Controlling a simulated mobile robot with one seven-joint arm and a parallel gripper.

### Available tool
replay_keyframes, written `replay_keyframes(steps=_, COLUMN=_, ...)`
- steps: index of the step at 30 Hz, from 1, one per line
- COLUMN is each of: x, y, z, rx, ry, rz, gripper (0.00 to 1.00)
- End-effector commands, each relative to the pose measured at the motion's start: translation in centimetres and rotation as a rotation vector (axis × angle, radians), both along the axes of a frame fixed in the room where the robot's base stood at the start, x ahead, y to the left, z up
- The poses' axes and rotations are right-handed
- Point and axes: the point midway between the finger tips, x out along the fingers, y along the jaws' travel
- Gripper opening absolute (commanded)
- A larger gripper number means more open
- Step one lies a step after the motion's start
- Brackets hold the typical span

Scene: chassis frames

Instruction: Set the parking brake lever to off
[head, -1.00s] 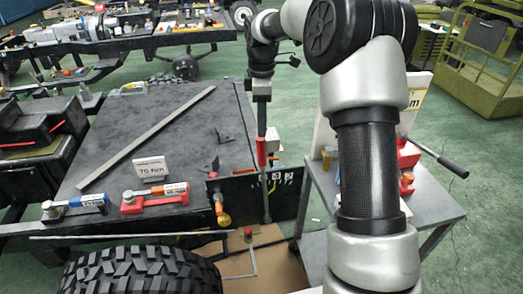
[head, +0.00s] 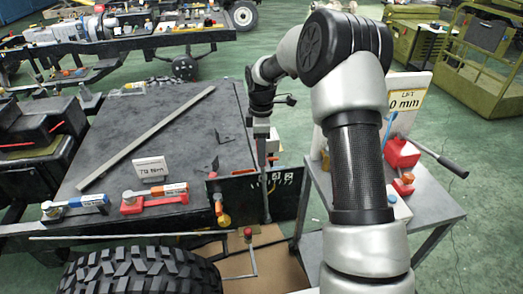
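A grey upright lever (head: 266,202), which I take to be the parking brake lever, stands in front of a black plate (head: 287,186) with white markings, right of the chassis corner. Its red grip, seen earlier, is now hidden behind or inside my gripper. My gripper (head: 266,150) points down at the lever's top, in line with the shaft. Its fingers are too small and dark to show whether they are open or closed on the grip. The white markings are too small to read.
An orange-handled part (head: 222,212) and a red-knobbed bent rod (head: 248,233) are close by. A tyre (head: 143,273) is in front. A grey table (head: 432,203) at right bears a red jack (head: 402,153) and a "LIFT 0 mm" sign (head: 406,100). Torque wrenches (head: 155,199) lie on the chassis top.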

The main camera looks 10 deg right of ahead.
Motion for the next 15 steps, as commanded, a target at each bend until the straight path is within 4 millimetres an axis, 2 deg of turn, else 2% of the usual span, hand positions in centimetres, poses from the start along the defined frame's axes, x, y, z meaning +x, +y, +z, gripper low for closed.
replay_keyframes(steps=1, x=0.0, y=0.0, z=0.0, rx=0.000, ry=0.000, rz=0.000, gripper=0.32)
replay_keyframes(steps=6, x=0.0, y=0.0, z=0.0, rx=0.000, ry=0.000, rz=0.000, gripper=0.03)
replay_keyframes(steps=7, x=0.0, y=0.0, z=0.0, rx=0.000, ry=0.000, rz=0.000, gripper=0.00)
replay_keyframes(steps=12, x=0.0, y=-0.1, z=0.1, rx=0.003, ry=0.000, rz=-0.001, gripper=0.00)
replay_keyframes(steps=15, x=0.0, y=-1.2, z=0.2, rx=0.028, ry=0.004, rz=-0.006, gripper=0.00)
